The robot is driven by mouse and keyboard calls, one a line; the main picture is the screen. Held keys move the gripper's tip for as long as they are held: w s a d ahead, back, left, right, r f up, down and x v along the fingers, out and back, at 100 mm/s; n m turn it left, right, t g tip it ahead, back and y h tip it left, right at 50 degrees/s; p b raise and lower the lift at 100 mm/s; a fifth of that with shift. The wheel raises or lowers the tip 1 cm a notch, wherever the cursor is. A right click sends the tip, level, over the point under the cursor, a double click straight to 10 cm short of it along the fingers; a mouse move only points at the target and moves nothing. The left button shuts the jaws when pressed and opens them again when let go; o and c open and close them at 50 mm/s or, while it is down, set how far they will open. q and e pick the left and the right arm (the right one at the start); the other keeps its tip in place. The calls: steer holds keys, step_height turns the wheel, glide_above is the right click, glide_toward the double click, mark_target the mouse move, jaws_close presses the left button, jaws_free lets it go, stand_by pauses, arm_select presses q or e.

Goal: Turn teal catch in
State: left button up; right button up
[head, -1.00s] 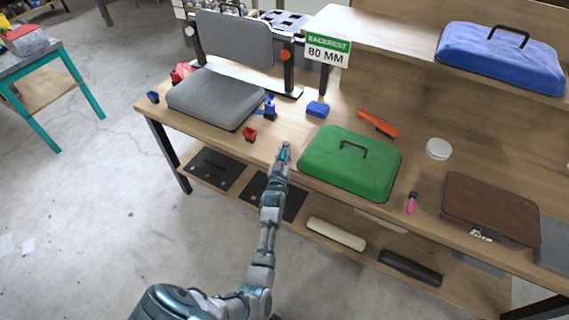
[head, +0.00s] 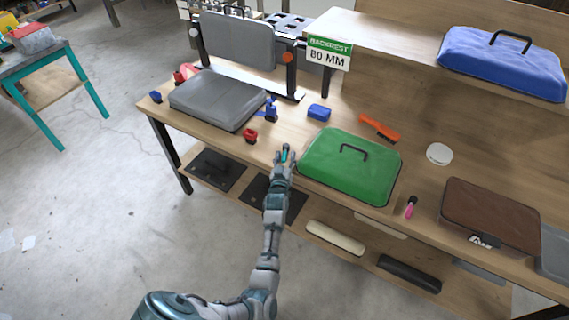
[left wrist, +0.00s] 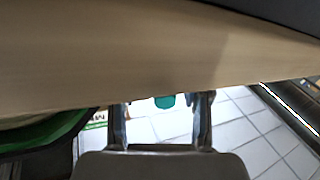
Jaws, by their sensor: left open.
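The small teal catch (head: 285,156) shows at the front edge of the wooden bench, left of the green cushion. In the left wrist view the teal catch (left wrist: 165,101) sticks out past the wooden edge, between the two finger tips and apart from both. Its far part is hidden by the wood. My left gripper (head: 286,151) is open at the bench edge, with its fingers on either side of the catch. The fingers also frame it in the left wrist view (left wrist: 160,108). My right gripper is not in view.
The green cushion (head: 350,165) lies just right of my left gripper. A red clip (head: 250,136), a blue clamp (head: 271,112) and a grey seat pad (head: 217,99) lie to the left. A lower shelf (head: 325,228) runs under the bench. The floor in front is clear.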

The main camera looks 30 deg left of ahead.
arm_select(q)
steer(key=v, duration=1.1)
steer(key=shift+f, duration=0.25)
steer(key=shift+s+d, duration=0.1)
